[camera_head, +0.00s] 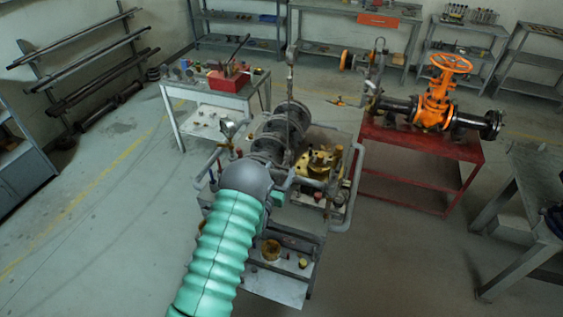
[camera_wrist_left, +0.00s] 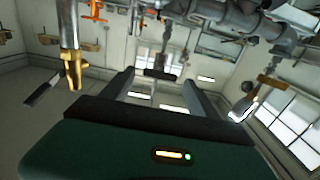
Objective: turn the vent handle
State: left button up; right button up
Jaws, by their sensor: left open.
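My left arm reaches over a pipe rig (camera_head: 285,130) from the bottom in the head view, and its wrist hides the fingers and part of the rig. In the left wrist view my left gripper (camera_wrist_left: 158,80) is open, with its two fingers apart and nothing clearly between them. A brass valve (camera_wrist_left: 72,68) with a dark flat lever (camera_wrist_left: 43,90) is left of the fingers. A pale lever (camera_wrist_left: 243,108) on a brass fitting (camera_wrist_left: 270,82) is at the right. I cannot tell which lever is the vent handle. My right gripper is not in view.
Grey pipes (camera_wrist_left: 225,15) cross the top of the left wrist view, close to the gripper. An orange gate valve (camera_head: 437,95) stands on a red table (camera_head: 425,147) at the right. A workbench (camera_head: 215,98) with a red tool is behind. Open floor lies left.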

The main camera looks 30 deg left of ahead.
aim_at(281, 168)
pick_arm(q)
jog(key=shift+x, duration=1.25)
jog(key=shift+w+f, duration=0.25)
jog(key=shift+w, duration=0.05)
jog(key=shift+s+r, duration=0.1)
jog(key=shift+s, duration=0.05)
jog(key=c, duration=1.4)
jog(key=shift+o, duration=0.2)
